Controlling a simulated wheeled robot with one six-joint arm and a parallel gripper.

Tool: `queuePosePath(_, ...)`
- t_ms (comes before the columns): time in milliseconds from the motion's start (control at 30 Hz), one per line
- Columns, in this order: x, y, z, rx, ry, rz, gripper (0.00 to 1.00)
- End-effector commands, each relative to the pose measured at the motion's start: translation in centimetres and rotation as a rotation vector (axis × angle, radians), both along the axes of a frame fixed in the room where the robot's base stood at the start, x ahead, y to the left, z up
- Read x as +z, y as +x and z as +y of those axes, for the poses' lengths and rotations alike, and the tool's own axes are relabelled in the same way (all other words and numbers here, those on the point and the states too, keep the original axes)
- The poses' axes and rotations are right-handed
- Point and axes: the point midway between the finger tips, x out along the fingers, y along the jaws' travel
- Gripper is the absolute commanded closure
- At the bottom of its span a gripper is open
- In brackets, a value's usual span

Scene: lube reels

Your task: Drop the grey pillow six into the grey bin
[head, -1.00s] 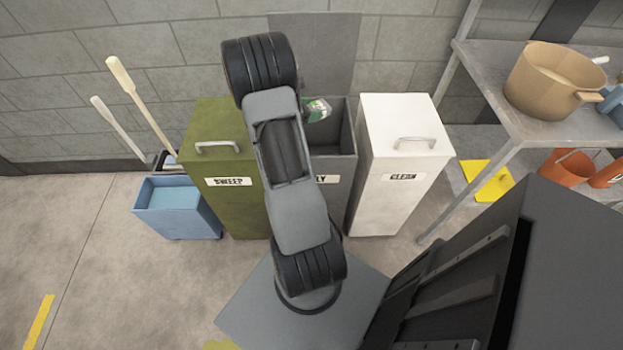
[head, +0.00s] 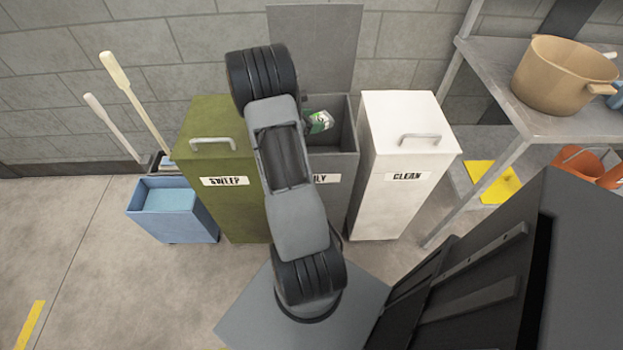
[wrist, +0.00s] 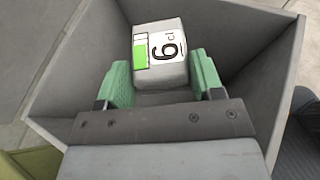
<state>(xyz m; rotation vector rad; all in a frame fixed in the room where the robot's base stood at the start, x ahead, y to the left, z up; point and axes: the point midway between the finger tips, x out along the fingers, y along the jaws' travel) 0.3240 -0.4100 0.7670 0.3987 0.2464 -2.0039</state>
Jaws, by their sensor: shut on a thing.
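The grey pillow six (wrist: 160,55) is a small grey block-like pillow with a white label, a "6" and a green stripe. In the wrist view it sits between the two green fingers of my gripper (wrist: 163,82), which is shut on it. The grey bin (head: 347,135) stands open between the green and white bins, its lid raised against the wall. In the wrist view the bin's walls (wrist: 270,60) surround the pillow and fingers. In the head view the labelled pillow (head: 319,122) shows at the bin's mouth, with my arm covering the bin's left part and most of the gripper.
The green bin (head: 212,130) marked SWEEP and the white bin (head: 405,130) marked CLEAN have closed lids. A blue bucket (head: 175,212) stands left. A metal shelf (head: 560,125) with a tan pot (head: 562,78) is at right. Open floor lies at left.

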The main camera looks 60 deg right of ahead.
Motion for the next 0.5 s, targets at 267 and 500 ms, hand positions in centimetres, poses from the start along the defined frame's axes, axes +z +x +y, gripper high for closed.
queuePosePath(267, 0.07, 0.00, 0.00, 0.000, 0.000, 0.000, 0.22)
queuePosePath(500, 0.06, 0.00, 0.01, 0.000, 0.000, 0.000, 0.09)
